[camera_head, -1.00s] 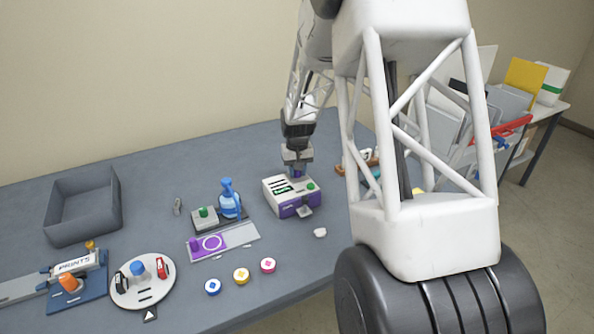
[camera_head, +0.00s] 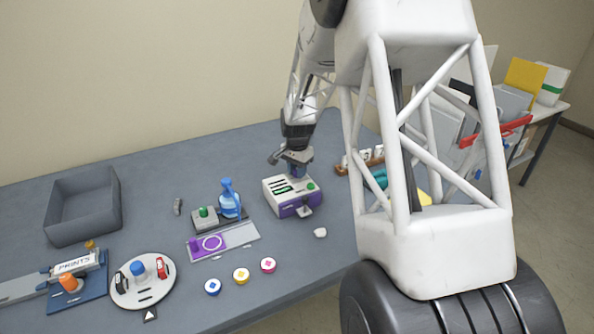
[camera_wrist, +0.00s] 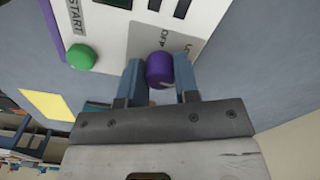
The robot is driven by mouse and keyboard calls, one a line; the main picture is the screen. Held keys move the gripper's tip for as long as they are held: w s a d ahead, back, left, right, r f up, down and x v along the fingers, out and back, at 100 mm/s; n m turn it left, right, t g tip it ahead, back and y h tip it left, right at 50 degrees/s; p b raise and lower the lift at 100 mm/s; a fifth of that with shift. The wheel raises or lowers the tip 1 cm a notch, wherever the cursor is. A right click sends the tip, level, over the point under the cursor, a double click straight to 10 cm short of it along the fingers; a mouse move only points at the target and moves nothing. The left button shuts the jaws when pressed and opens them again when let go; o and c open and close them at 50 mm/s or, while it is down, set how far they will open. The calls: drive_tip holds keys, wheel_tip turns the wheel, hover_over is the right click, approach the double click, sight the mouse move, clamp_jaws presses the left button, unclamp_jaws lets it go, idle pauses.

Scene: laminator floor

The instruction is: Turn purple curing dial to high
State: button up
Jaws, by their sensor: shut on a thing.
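The purple curing dial (camera_wrist: 160,70) sits on the white face of the curing machine (camera_wrist: 118,30) in the wrist view, with partly readable lettering beside it. My gripper (camera_wrist: 161,82) is shut on the dial, one blue-grey finger on each side. A green button (camera_wrist: 82,56) marked START is to the left of the dial. In the head view the white and purple machine (camera_head: 298,208) stands on the table, and my gripper (camera_head: 297,168) is over its back part, hiding the dial there.
Several coloured round pieces (camera_head: 241,275) lie in front. A grey bin (camera_head: 83,210) is at the far left. A small white lump (camera_head: 320,233) lies beside the machine.

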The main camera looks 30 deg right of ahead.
drive_tip(key=shift+m, duration=0.5)
drive_tip(key=o, duration=0.9)
drive_tip(key=shift+r, duration=3.95)
